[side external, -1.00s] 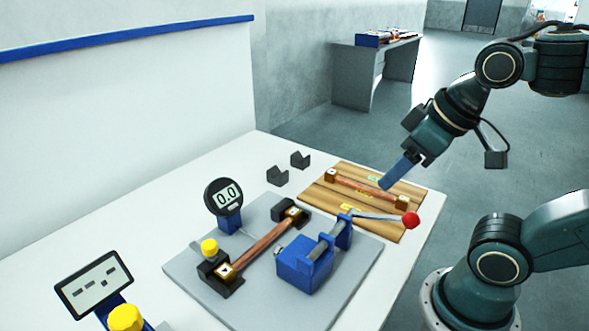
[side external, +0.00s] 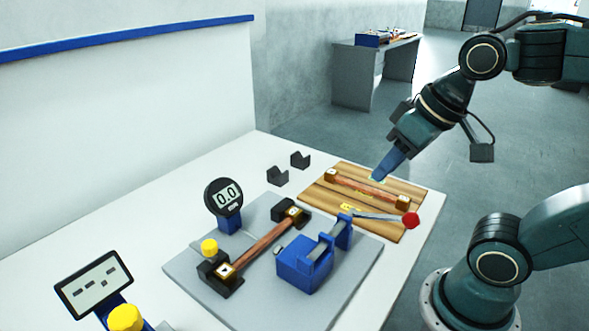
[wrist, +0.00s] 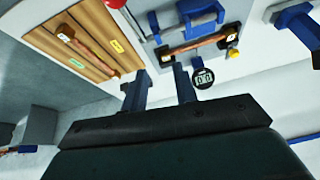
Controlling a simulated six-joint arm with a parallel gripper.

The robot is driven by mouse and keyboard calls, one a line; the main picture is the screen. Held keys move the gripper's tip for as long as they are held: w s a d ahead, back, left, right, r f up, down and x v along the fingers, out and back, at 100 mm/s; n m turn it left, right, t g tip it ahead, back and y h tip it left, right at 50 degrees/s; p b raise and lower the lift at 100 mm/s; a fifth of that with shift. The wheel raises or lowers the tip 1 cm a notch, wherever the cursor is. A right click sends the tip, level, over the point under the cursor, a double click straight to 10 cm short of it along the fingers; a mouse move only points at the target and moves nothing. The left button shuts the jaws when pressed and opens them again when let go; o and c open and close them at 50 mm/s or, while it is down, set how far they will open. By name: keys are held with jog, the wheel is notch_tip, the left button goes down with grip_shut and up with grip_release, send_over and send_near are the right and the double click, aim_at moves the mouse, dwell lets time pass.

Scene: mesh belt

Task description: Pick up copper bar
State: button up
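One copper bar (side external: 364,187) with brass end blocks lies on a wooden board (side external: 331,203). In the wrist view this bar (wrist: 93,48) is at upper left, on the board (wrist: 63,48). Another copper bar (side external: 262,245) sits in black end holders on a grey plate (side external: 191,271); it also shows in the wrist view (wrist: 196,44). My gripper (side external: 380,175) has blue fingers and appears above the far side of the wooden board. In the wrist view my gripper (wrist: 156,70) has its fingers apart with nothing between them. Height over the board is hard to tell.
A blue clamp (side external: 306,262) with a red-knobbed lever (side external: 411,220) stands beside the plate bar; the lever reaches over the board. A dial gauge (side external: 224,198) stands behind that bar. Two black V-blocks (side external: 278,176) and a display (side external: 94,285) stand on the white table.

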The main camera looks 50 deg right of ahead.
jog(key=w+a+f+m+g+y, duration=0.1)
jog(key=w+f+m+g+y, duration=0.1)
jog(key=w+m, duration=0.6)
jog(key=w+a+f+m+g+y, duration=0.1)
jog(key=w+f+m+g+y, duration=0.2)
jog(key=w+f+m, duration=0.2)
jog(key=w+m, duration=0.3)
jog(key=w, duration=0.3)
jog(key=shift+w+f+m+y, duration=0.25)
jog(key=shift+w+m+y, duration=0.05)
jog(key=shift+m, duration=0.1)
jog(key=shift+a+f, duration=0.1)
send_over(265, 238)
jog(key=d, duration=0.3)
jog(key=shift+d+f, duration=0.15)
jog(key=shift+f, duration=3.5)
jog(key=shift+x, duration=2.6)
jog(key=shift+r, duration=0.1)
grip_shut()
